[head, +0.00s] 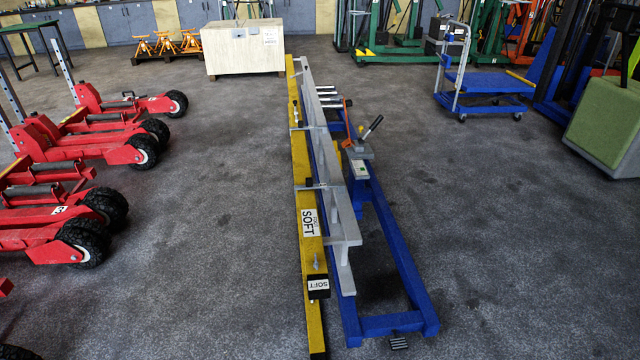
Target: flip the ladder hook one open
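A long device lies on the floor in the middle of the head view. It has a yellow beam (303,160) with SOFT labels, grey rails (335,190) beside it and a blue frame (405,265) on the right. Small metal brackets cross from the yellow beam to the grey rails, one farther away (308,128) and one nearer (315,186). I cannot tell which part is ladder hook one, or whether it is open or shut. Neither of my grippers is in view.
Several red wheeled jacks (75,140) stand along the left. A pale crate (243,48) stands behind the device. A blue trolley (485,82) and a green box (605,125) are at the right. The grey floor is free on both sides of the device.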

